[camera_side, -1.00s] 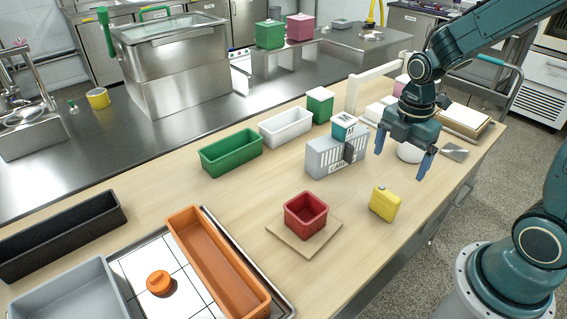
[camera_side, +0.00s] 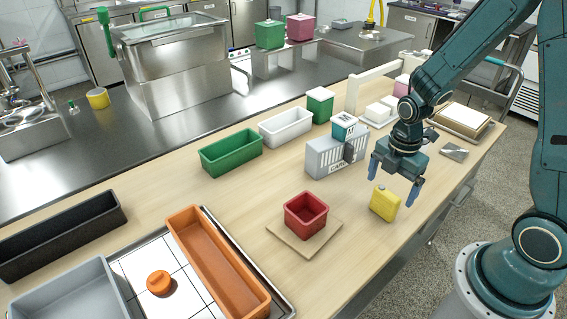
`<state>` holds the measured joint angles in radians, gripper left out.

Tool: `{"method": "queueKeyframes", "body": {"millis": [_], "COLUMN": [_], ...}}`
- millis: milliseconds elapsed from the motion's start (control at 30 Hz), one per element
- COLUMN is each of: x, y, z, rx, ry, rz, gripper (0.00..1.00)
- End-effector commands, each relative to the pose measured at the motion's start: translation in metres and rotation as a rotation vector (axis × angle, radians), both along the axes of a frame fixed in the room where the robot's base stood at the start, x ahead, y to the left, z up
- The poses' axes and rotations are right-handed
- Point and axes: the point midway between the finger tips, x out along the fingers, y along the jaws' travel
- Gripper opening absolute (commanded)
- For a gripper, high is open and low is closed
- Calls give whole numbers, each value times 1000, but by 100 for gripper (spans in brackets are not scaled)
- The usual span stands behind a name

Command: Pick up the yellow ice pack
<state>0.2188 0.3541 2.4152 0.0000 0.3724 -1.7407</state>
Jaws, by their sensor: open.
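The yellow ice pack (camera_side: 385,204) stands upright on the wooden table, near its right front edge. It looks like a small flat canister with a cap on top. My gripper (camera_side: 392,192) is open, pointing down, with its blue fingers spread to either side of the ice pack's top in the picture. The fingertips look level with or just above its upper part. I cannot tell whether either finger touches it. Nothing is held.
A red bin (camera_side: 306,215) on a wooden board stands left of the ice pack. Green (camera_side: 231,153) and white (camera_side: 285,128) bins stand farther back. An orange tray (camera_side: 217,262) lies front left.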

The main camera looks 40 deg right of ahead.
Motion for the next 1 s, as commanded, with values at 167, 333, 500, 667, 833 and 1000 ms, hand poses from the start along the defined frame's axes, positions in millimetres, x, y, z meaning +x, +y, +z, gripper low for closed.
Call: {"method": "queueKeyframes", "body": {"millis": [167, 333, 500, 667, 833, 1000], "x": [0, 0, 0, 0, 1, 1], "y": [0, 0, 0, -1, -1, -1], "z": [-4, -5, -12, -25, -41, -52], "rx": [0, 0, 0, 1, 1, 0], "ry": [0, 0, 2, 4, 3, 2], "rz": [0, 0, 0, 0, 0, 0], "gripper": [93, 93, 93, 93, 93, 93]}}
